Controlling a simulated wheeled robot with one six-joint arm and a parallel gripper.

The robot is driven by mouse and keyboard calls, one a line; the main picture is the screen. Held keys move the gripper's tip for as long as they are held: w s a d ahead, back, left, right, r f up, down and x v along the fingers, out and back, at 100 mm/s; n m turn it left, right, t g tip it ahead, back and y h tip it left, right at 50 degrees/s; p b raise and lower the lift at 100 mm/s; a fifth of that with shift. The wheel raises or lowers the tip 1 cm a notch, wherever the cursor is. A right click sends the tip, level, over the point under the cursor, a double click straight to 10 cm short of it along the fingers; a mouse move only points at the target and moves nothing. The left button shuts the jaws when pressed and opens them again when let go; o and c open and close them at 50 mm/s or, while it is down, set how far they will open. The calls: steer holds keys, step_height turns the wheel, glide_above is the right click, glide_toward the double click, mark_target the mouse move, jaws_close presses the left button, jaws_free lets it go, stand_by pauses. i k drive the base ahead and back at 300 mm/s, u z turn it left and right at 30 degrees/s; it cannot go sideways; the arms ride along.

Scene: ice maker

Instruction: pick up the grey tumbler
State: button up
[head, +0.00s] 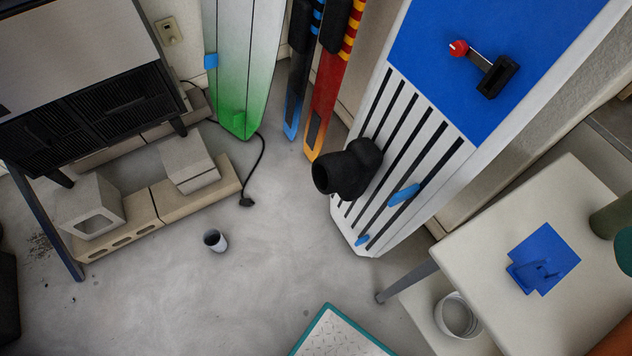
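A small light grey cup with a dark inside, which looks like the grey tumbler (217,244), is on the concrete floor left of centre in the head view. It appears to stand with its open end up. Clear floor surrounds it, and nothing touches it. My gripper does not show in the head view, so its place relative to the tumbler cannot be told.
Concrete blocks (155,208) and a black plug on a cord (246,202) lie behind the tumbler. Boards and skis lean on the wall. A teal-edged white panel (335,336) is at bottom centre. A pale table (490,245) stands right. Floor around the tumbler is free.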

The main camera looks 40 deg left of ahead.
mark_target(212, 238)
steer(key=u, duration=1.9)
steer(key=k, duration=1.3)
steer(key=u, duration=0.05)
steer(key=i, duration=0.45)
steer(key=u, duration=0.55)
steer(key=i, duration=1.2)
steer(key=z, duration=0.8)
